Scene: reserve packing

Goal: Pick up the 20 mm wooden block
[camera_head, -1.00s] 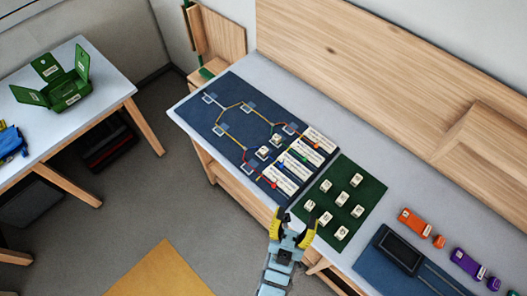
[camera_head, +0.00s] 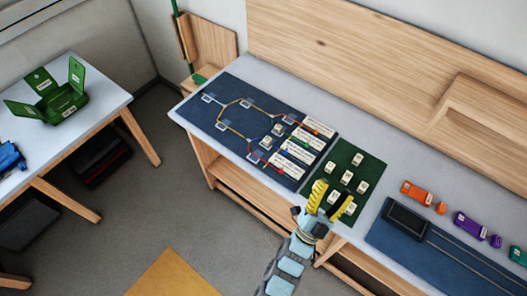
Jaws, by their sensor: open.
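Several small pale blocks with dark markings stand apart on a dark green mat (camera_head: 373,167). Among them are a far block (camera_head: 356,159), a middle block (camera_head: 347,177) and a right block (camera_head: 362,187). The markings are too small to read, so I cannot tell which is the 20 mm wooden block. My gripper (camera_head: 331,194) is open, with yellow fingers over the near-left part of the mat. A near block (camera_head: 333,196) shows between the fingers, and another (camera_head: 350,208) lies beside the right finger. The fingers may hide one more block. I see nothing held.
A dark blue board (camera_head: 232,96) with coloured lines, white cards and two similar blocks (camera_head: 267,141) lies left of the mat. A blue tray (camera_head: 404,238), an orange piece (camera_head: 415,193) and purple pieces (camera_head: 469,225) are right. A wooden back panel rises behind.

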